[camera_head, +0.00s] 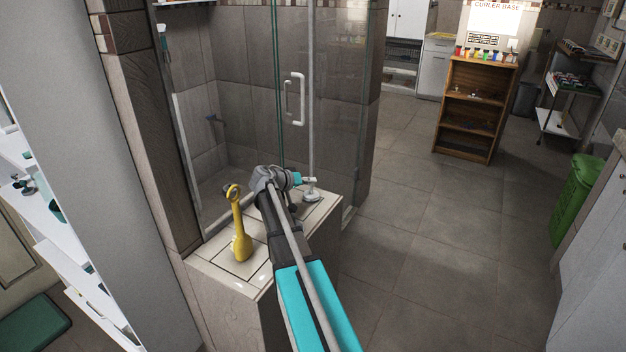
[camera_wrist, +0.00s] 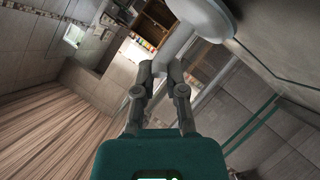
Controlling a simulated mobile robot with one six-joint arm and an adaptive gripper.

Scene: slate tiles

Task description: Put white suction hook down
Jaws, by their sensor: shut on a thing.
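The white suction hook (camera_head: 312,194) shows at the far right end of the tiled ledge (camera_head: 266,262), just beyond my gripper (camera_head: 299,180). Its round base faces down at the ledge surface; I cannot tell whether it touches. In the wrist view my gripper (camera_wrist: 162,75) has its fingers closed on the hook's narrow stem. The hook's wide white disc (camera_wrist: 205,14) fills the top of that view and is partly cut off.
A yellow long-handled object (camera_head: 240,232) stands on the ledge left of my arm. A glass shower door (camera_head: 335,110) with a white handle (camera_head: 298,98) rises behind the ledge. A wooden shelf (camera_head: 472,112) and a green bin (camera_head: 576,198) stand beyond open floor on the right.

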